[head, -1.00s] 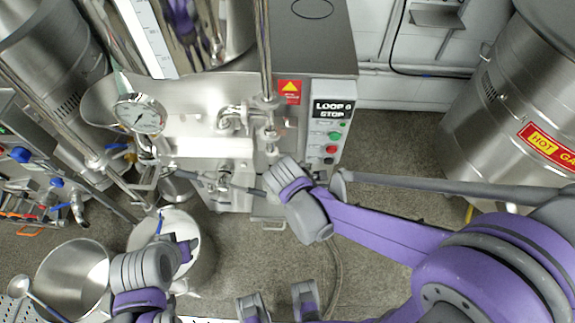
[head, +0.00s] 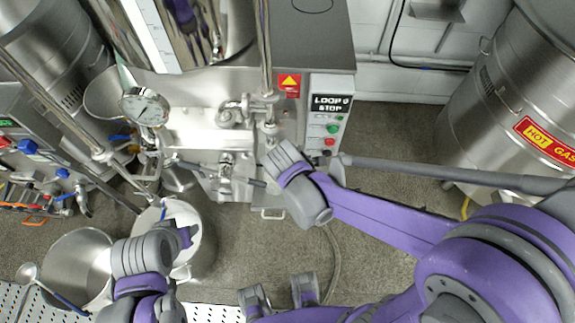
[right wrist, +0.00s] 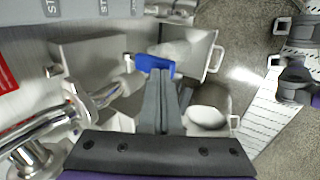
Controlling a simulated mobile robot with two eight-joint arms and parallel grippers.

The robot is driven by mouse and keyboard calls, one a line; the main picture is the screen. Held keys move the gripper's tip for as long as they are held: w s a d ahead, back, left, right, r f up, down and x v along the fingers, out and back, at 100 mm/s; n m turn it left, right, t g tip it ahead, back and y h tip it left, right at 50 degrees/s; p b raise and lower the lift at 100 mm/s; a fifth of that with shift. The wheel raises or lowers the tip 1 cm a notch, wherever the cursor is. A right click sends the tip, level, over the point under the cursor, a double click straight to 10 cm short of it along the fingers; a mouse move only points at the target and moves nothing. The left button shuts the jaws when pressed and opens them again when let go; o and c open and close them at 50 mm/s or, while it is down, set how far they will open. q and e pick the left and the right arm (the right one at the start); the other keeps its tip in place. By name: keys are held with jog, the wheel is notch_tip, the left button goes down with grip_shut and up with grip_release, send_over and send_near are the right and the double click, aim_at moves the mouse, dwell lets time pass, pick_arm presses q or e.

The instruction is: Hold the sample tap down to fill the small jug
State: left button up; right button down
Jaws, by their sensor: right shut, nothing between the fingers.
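A blue tap handle (right wrist: 150,64) shows in the right wrist view on a metal pipe fitting (right wrist: 100,98). My right gripper (right wrist: 170,85) is shut and empty, its tips close beside and below the blue handle in that picture. I cannot tell whether they touch. In the head view my right wrist covers this spot, at the front of the mill (head: 215,140). A pale rounded shape (right wrist: 177,52) lies just past the handle on a tray-like metal part; I cannot tell whether it is the small jug.
A steel pot with pale contents (head: 192,222) and an empty steel pot (head: 72,262) stand at the lower left. The button panel (head: 328,132) is beside my right wrist. A large drum (head: 520,110) stands at right.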

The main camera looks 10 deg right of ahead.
pick_arm(q)
notch_tip(320, 180, up, 4)
jog(key=shift+f+p, duration=0.2)
jog(key=shift+p, duration=0.75)
pick_arm(e)
jog(key=w+d+r+v, duration=0.1)
jog(key=w+v, duration=0.1)
jog(key=v, duration=0.9)
jog(key=shift+a+r, duration=0.15)
jog(key=shift+r, duration=0.25)
jog(key=shift+s, duration=0.15)
jog(key=s+d+f+m+y, duration=0.1)
jog(key=s+d+f+m, duration=0.1)
jog(key=s+d+m, duration=0.6)
jog(key=s+m, duration=0.3)
jog(key=m, duration=0.3)
jog(key=shift+s+d+m+y, duration=0.15)
jog(key=shift+d+m+y, duration=0.15)
jog(key=shift+d+m, duration=0.1)
